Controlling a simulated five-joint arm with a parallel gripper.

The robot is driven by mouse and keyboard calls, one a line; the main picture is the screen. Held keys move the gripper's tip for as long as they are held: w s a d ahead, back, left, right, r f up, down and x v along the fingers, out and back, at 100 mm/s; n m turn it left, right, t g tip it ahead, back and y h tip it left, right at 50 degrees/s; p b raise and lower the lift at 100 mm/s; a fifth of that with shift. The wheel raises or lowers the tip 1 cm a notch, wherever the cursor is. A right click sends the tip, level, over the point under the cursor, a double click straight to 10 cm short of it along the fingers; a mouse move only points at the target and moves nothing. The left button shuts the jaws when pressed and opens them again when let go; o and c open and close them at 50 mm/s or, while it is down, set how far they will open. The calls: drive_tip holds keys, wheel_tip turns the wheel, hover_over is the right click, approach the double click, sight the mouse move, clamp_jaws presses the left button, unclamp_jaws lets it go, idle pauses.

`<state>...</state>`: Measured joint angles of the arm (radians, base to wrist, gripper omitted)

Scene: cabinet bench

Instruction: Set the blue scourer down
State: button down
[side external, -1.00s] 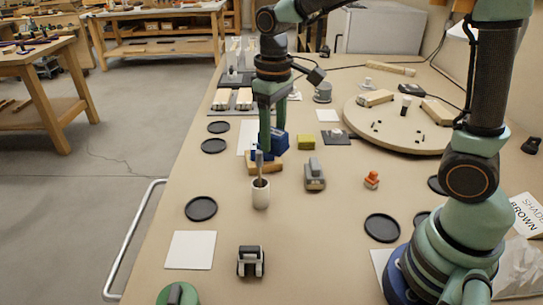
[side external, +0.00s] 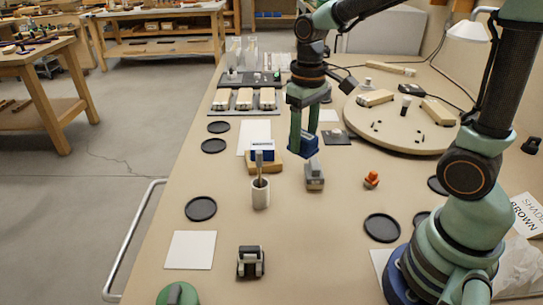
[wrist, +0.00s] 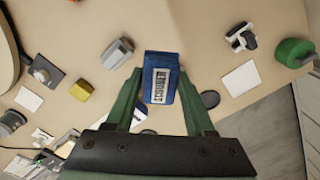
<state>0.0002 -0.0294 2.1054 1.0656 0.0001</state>
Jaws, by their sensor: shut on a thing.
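The blue scourer (side external: 307,146), a block with a white printed label, is between the fingers of my gripper (side external: 302,145). In the wrist view the scourer (wrist: 174,98) sits between the two green fingertips of my gripper (wrist: 160,88), label facing the camera. My gripper is shut on it. In the side view it appears above the bench, behind the grey block-shaped item (side external: 315,178). The height of the gap under it is hard to tell. The yellow block (wrist: 82,90) shows in the wrist view but is hidden in the side view.
A white cup with a brush (side external: 260,194) stands before a wooden block (side external: 265,165) bearing a blue-and-white item (side external: 262,150). An orange figure (side external: 371,180) stands to the right. Black discs (side external: 201,208) and white squares (side external: 190,250) lie about. A round board (side external: 400,135) is at the back right.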

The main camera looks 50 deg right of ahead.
drive_tip(key=shift+w, duration=0.1)
drive_tip(key=w+a+r+n, duration=0.1)
drive_tip(key=w+a+n, duration=0.1)
drive_tip(key=a, duration=0.7)
drive_tip(key=w+a+r+n, duration=0.1)
drive_tip(key=a+n, duration=0.3)
drive_tip(key=a, duration=0.5)
drive_tip(key=w+a+r+n, duration=0.1)
drive_tip(key=w+a+n, duration=0.2)
drive_tip(key=a, duration=0.7)
drive_tip(key=shift+w, duration=0.6)
drive_tip(key=shift+f, duration=0.1)
wheel_tip(320, 180, down, 20)
drive_tip(key=shift+r, duration=0.2)
drive_tip(key=shift+f, duration=0.15)
